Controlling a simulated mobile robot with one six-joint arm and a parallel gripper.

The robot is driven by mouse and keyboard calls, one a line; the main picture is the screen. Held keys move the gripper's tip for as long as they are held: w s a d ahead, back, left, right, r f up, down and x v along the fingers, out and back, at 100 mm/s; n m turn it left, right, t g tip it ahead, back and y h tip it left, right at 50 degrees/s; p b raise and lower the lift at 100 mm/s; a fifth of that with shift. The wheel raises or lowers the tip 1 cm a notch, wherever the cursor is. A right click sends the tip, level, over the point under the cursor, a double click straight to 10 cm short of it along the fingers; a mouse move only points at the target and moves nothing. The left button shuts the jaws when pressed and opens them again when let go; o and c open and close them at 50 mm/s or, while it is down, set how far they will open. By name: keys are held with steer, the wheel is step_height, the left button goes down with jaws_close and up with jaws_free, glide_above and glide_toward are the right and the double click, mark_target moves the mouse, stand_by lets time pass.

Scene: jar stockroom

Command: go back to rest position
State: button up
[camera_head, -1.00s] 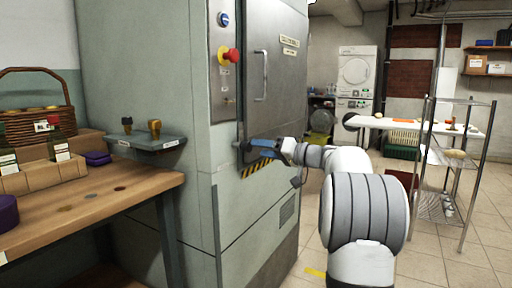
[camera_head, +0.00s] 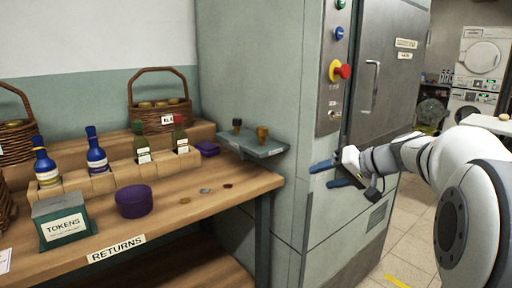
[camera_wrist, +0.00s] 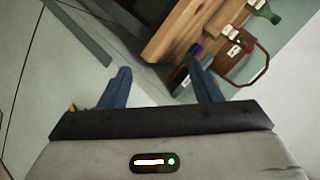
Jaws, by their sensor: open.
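My gripper (camera_head: 326,174) is open and empty, held in front of the grey machine cabinet (camera_head: 250,60), to the right of the small grey shelf on its side. Its two blue fingers point left in the head view. In the wrist view the fingers of my gripper (camera_wrist: 160,88) stand wide apart with nothing between them. The wooden table (camera_wrist: 185,35) and a wicker basket (camera_wrist: 240,72) lie beyond the fingers in that view. My arm reaches in from the right of the head view.
The table (camera_head: 215,195) at left holds bottles, a green tokens box (camera_head: 62,220), a purple round container (camera_head: 134,201) and baskets. A small shelf (camera_head: 262,152) with two stamp-like items juts from the cabinet. A red button (camera_head: 345,71) is above my gripper. Floor at right is clear.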

steer(key=s+a+r+g+h+p, duration=0.1)
steer(key=s+r+h+p, duration=0.1)
steer(key=s+p, duration=0.5)
steer(key=s+a+r+g+h+p, duration=0.1)
steer(key=s+r+g+h+p, duration=0.1)
steer(key=s+h+p, duration=0.2)
steer(key=s+a+r+g+h+p, duration=0.1)
steer(key=s+r+g+h+p, duration=0.1)
steer(key=s+p, duration=0.8)
steer(key=s, duration=0.6)
steer(key=shift+s+a+r+n+h, duration=0.25)
steer(key=shift+s+r+n+h, duration=0.05)
steer(key=shift+r+n+h, duration=0.1)
